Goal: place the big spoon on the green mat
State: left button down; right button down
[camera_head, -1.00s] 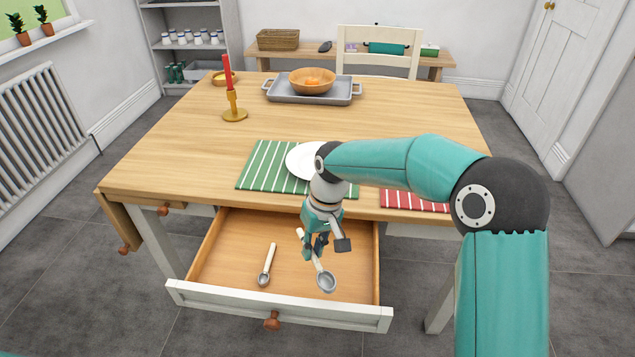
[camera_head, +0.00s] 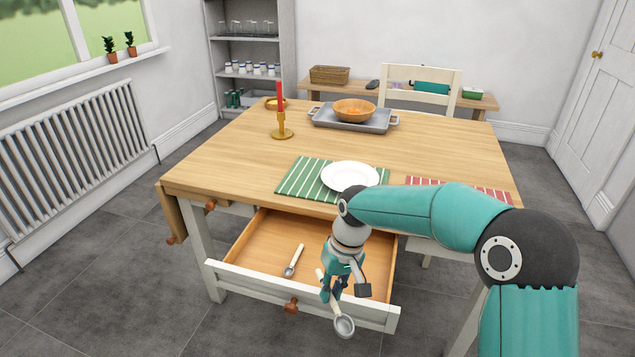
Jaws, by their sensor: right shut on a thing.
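My right gripper (camera_head: 335,292) is shut on the big spoon, holding it by its light handle. The big spoon's metal bowl (camera_head: 344,326) hangs down and overlaps the drawer's front board in the head view. The green striped mat (camera_head: 298,178) lies at the table's near edge, behind my right wrist, with a white plate (camera_head: 350,176) on it. The mat's left part is bare. A smaller spoon (camera_head: 293,262) lies in the open drawer (camera_head: 265,252). My left gripper is not in view.
A red striped mat (camera_head: 425,182) lies right of the plate, partly behind my arm. A candlestick (camera_head: 282,132) with a red candle and a grey tray (camera_head: 385,125) bearing a wooden bowl (camera_head: 353,108) stand farther back. The table's middle is clear.

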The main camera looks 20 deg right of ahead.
aim_at(300, 175)
jog(key=z, duration=0.45)
jog(key=i, duration=0.15)
jog(key=u, duration=1.85)
jog(key=i, duration=1.1)
jog(key=z, duration=1.85)
jog(key=k, duration=0.5)
jog(key=u, duration=0.1)
jog(key=i, duration=0.5)
jog(key=u, duration=0.05)
